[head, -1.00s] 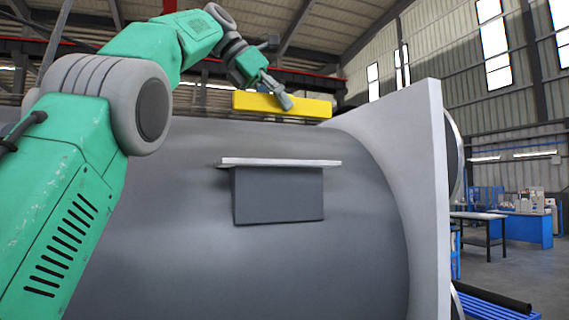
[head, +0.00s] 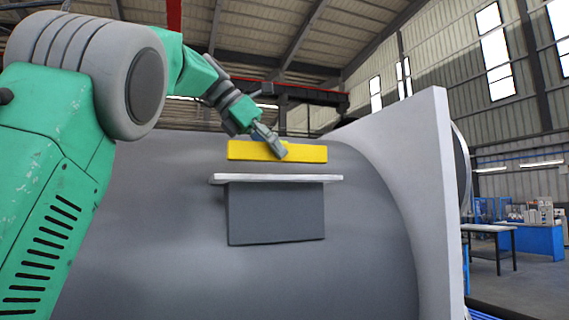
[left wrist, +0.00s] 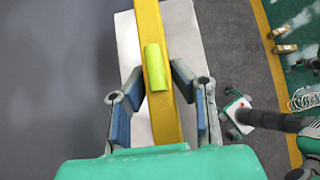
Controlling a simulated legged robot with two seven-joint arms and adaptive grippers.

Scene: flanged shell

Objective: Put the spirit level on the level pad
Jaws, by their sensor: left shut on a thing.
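The yellow spirit level (head: 240,151) is held roughly horizontal just above the level pad in the head view. My left gripper (head: 277,150) is shut on it near its middle. In the left wrist view the level (left wrist: 149,28) runs between the fingers of my left gripper (left wrist: 158,92), and its green-yellow vial shows. The level pad (head: 275,180) is a pale flat plate on a dark grey block on the shell. It also shows beneath the level in the left wrist view (left wrist: 188,45). A narrow gap shows between level and pad. My right gripper is not in view.
The large grey shell (head: 150,225) fills the middle, with a pale square flange (head: 425,190) to the right of the pad. A work table (head: 490,232) and blue benches stand far behind at the right.

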